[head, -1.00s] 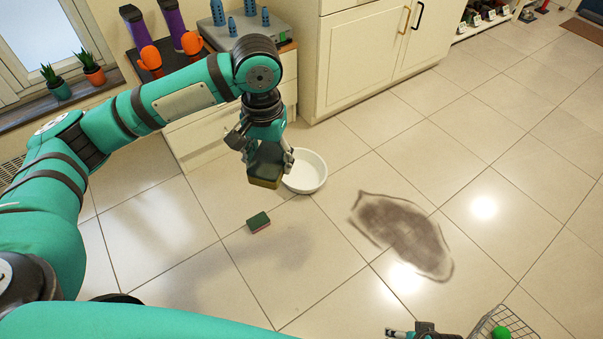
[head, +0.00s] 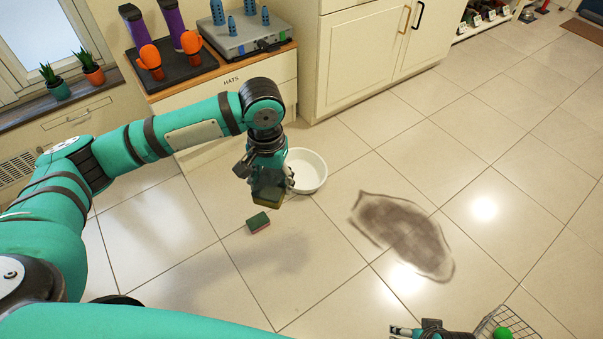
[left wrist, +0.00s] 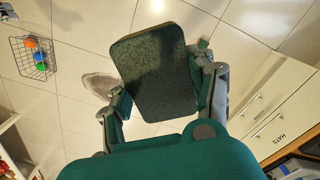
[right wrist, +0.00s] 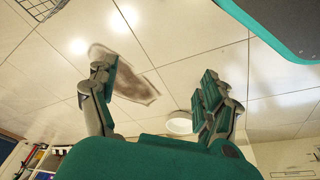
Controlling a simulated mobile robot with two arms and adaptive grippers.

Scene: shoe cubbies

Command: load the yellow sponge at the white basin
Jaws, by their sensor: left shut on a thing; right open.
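My left gripper (head: 266,182) is shut on the yellow sponge (head: 268,201), which has a dark green scouring side. That green face (left wrist: 153,72) fills the middle of the left wrist view, between the two fingers. The sponge hangs above the floor, just left of the white basin (head: 312,172) in the head view. The basin is round and its visible inside looks empty; the left gripper hides part of its left rim. My right gripper (right wrist: 155,88) is open and empty; in the head view it is partly visible at the bottom edge (head: 432,331).
A wire basket (head: 515,322) with a green ball stands at bottom right. A dark floor stain (head: 402,236) lies right of centre. Cabinets (head: 380,50) stand behind the basin.

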